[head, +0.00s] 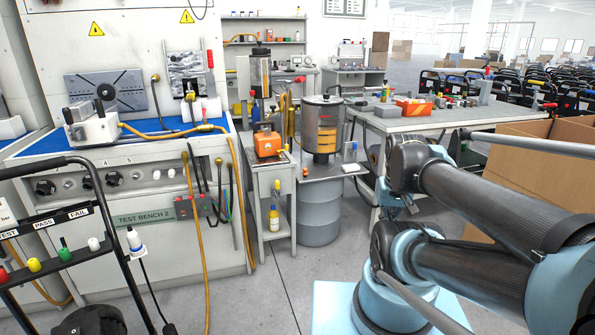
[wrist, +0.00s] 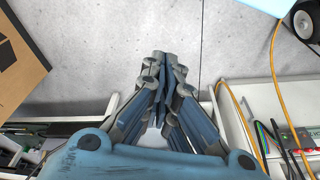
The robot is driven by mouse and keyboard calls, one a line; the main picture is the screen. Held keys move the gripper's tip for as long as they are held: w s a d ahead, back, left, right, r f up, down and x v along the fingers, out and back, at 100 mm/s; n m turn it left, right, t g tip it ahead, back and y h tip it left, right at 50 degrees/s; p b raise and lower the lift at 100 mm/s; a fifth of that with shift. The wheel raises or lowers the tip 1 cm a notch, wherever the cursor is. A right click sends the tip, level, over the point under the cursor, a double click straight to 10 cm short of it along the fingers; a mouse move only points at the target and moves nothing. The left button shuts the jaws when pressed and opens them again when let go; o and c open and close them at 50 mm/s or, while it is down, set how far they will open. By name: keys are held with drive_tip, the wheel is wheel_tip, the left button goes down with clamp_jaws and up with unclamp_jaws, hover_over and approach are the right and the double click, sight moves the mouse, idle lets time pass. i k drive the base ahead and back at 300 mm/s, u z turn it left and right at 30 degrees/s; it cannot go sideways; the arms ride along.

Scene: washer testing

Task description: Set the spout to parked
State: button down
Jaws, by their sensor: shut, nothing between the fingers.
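I cannot pick out the spout for certain in either view. In the head view, a steel tank with an amber band (head: 322,115) stands on a grey drum (head: 319,212). A tall cylindrical unit (head: 261,75) stands to its left, above a small stand with an orange device (head: 267,142). Any spout on these is too small to tell, so its position is unclear. My gripper (wrist: 166,62) shows in the wrist view, its fingers together and empty above the grey floor. It is not clearly visible in the head view and touches none of these units.
Test Bench 2 (head: 145,218) with a blue mat and a pump stands at left. A trolley (head: 45,220) is in front of it. A cluttered worktable (head: 450,118) and cardboard boxes (head: 520,160) are at right. An orange hose (head: 188,240) hangs to the floor.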

sight(281, 110)
drive_tip(key=k, duration=0.6)
drive_tip(key=u, duration=0.4)
drive_tip(key=i, duration=1.45)
drive_tip(key=u, duration=0.35)
